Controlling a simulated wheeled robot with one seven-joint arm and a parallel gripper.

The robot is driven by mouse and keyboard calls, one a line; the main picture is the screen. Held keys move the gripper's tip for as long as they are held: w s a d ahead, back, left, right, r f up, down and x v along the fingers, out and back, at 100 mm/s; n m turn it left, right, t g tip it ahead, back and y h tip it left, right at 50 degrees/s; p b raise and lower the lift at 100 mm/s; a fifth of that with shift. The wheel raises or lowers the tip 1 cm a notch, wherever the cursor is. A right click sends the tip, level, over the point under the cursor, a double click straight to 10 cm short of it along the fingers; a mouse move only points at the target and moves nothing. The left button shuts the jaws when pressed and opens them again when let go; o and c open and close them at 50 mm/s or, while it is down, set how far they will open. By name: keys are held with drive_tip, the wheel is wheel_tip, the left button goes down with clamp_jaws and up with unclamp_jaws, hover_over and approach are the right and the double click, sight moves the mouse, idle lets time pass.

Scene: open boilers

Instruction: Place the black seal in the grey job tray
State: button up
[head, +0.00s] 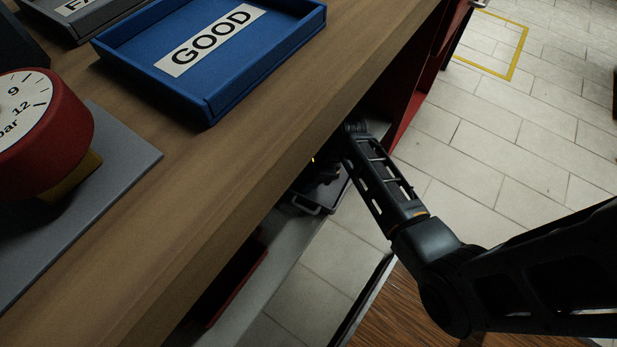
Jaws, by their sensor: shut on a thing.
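My arm reaches down past the bench's front edge, and my gripper (322,168) is low and dark at its far end, partly behind the bench edge. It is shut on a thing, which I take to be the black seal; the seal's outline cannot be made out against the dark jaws. A dark grey tray (322,199) with a light handle at its near end lies just under my gripper, below the bench top. Its far part is hidden by my gripper and the bench. I cannot tell whether the held thing touches the tray.
The wooden bench top (250,165) carries a blue tray marked GOOD (262,68), a grey tray (75,22) with a partly cut-off label, and a red pressure gauge (60,140) on a grey plate (130,155). A red panel (408,105) stands beyond. Tiled floor is clear at right.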

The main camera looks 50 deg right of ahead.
drive_tip(key=o, duration=1)
drive_tip(key=p+v, duration=0.5)
drive_tip(key=v, duration=0.7)
drive_tip(key=s+a+r+n+t+h, duration=0.3)
drive_tip(key=s+a+n+t+h, duration=0.15)
drive_tip(key=s+a+n, duration=0.85)
drive_tip(key=s+a+r+n+t, duration=0.1)
drive_tip(key=s+r+n+t, duration=0.1)
drive_tip(key=r, duration=0.5)
drive_tip(key=s+a+r+n+t+y, duration=0.1)
drive_tip(key=s+r+n+t, duration=0.2)
drive_tip(key=r+n, duration=0.4)
drive_tip(key=s+a+r+n+t, duration=0.1)
drive_tip(key=s+r+n, duration=0.3)
drive_tip(key=r, duration=0.5)
drive_tip(key=shift+s+a+n+t+y, duration=0.15)
drive_tip(key=shift+n+t+y, duration=0.1)
drive_tip(key=shift+n+t, duration=0.45)
